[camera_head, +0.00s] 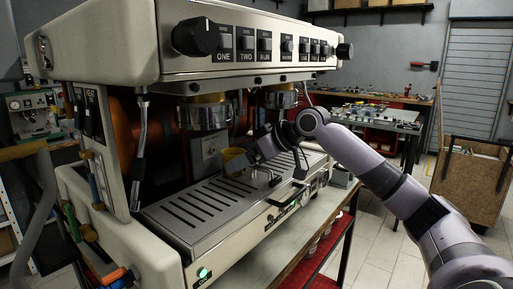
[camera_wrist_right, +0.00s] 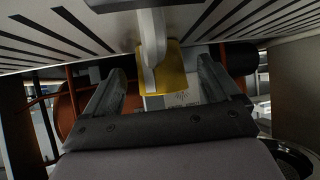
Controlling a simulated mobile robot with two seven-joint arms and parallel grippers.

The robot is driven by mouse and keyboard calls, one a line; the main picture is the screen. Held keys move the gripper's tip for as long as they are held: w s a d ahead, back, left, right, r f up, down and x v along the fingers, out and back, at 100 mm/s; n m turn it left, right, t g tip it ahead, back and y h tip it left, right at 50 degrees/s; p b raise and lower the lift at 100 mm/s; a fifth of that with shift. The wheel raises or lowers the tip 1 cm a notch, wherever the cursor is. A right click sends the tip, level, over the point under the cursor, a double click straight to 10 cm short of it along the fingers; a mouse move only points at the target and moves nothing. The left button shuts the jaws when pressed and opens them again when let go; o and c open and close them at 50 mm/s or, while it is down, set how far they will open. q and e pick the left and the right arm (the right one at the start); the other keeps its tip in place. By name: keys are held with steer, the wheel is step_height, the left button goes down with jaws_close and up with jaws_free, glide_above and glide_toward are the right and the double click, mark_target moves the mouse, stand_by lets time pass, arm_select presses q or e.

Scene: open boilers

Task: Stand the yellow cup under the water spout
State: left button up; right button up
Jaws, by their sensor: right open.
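The yellow cup (camera_head: 234,160) is at the back of the drip tray, below the space between the two brew groups. In the right wrist view the cup (camera_wrist_right: 178,72) shows between and beyond the fingers. My right gripper (camera_head: 249,158) is open beside the cup and partly hides it. The wrist view shows the open fingers (camera_wrist_right: 163,82) apart, with no clear contact on the cup. A pale upright bar (camera_wrist_right: 152,35) crosses in front of the cup there; I cannot tell whether it is the water spout. My left gripper is not in view.
The slotted drip tray (camera_head: 195,213) is otherwise clear at the left. Brew groups (camera_head: 205,110) hang above it, and a metal wand (camera_head: 141,125) hangs at the left. The machine's control panel (camera_head: 260,42) overhangs the tray. A workbench (camera_head: 375,118) stands behind at the right.

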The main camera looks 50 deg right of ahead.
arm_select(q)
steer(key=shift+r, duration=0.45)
arm_select(e)
steer(key=shift+x, duration=1.3)
steer(key=c, duration=1.1)
steer(key=shift+o, duration=0.2)
arm_select(q)
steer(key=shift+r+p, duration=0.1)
steer(key=shift+p, duration=0.2)
arm_select(e)
steer(key=shift+s+d+r+p, duration=0.1)
steer(key=shift+s+d+p, duration=0.15)
steer(key=shift+d+p, duration=0.1)
steer(key=shift+s+d, duration=0.3)
steer(key=shift+d, duration=0.1)
steer(key=o, duration=1.1)
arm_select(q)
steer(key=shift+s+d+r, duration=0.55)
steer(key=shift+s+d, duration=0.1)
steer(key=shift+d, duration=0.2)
